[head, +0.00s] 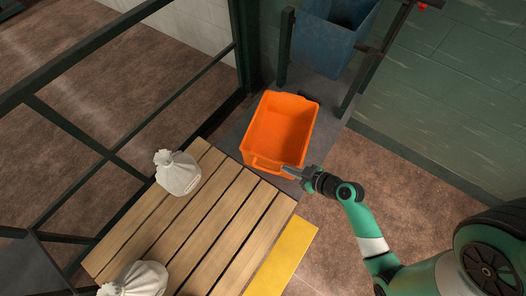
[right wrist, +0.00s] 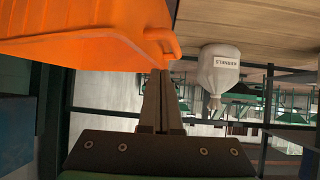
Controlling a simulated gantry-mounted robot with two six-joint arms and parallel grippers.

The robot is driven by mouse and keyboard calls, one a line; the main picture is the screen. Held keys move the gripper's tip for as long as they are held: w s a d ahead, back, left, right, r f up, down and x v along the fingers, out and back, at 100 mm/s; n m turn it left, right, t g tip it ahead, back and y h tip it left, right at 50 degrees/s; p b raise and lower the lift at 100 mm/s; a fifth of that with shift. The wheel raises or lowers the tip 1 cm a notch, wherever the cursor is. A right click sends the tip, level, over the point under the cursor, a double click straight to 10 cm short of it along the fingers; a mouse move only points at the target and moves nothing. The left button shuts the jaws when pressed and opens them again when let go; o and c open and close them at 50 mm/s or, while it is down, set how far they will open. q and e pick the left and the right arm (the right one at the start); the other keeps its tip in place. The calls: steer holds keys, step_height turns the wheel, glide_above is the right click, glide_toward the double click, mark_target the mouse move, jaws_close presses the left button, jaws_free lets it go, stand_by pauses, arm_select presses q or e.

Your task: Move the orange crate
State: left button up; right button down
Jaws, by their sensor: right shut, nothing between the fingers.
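The orange crate (head: 283,125) is open-topped and looks empty. It stands on a grey platform (head: 232,130) below a blue bin, just beyond the wooden slatted pallet. My right gripper (head: 286,171) is at the crate's near right corner, by the handle on its near side. In the right wrist view the crate (right wrist: 90,30) fills the upper left, and the shut fingers (right wrist: 160,80) reach up to its handle (right wrist: 162,42). The fingers hold nothing; I cannot tell whether they touch the handle. My left gripper is not in view.
A wooden pallet (head: 200,219) carries white tied sacks (head: 178,172), one close to the crate. A blue bin (head: 333,35) hangs above and behind the crate between dark posts. A yellow strip (head: 282,258) lies right of the pallet. Brown floor right of the crate is clear.

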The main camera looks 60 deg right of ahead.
steer(key=s, duration=0.1)
glide_toward(258, 155)
steer(key=w+f, duration=0.2)
steer(key=w, duration=0.4)
steer(key=shift+d+f+b, duration=0.35)
steer(key=shift+f+b, duration=0.4)
steer(key=shift+b, duration=0.2)
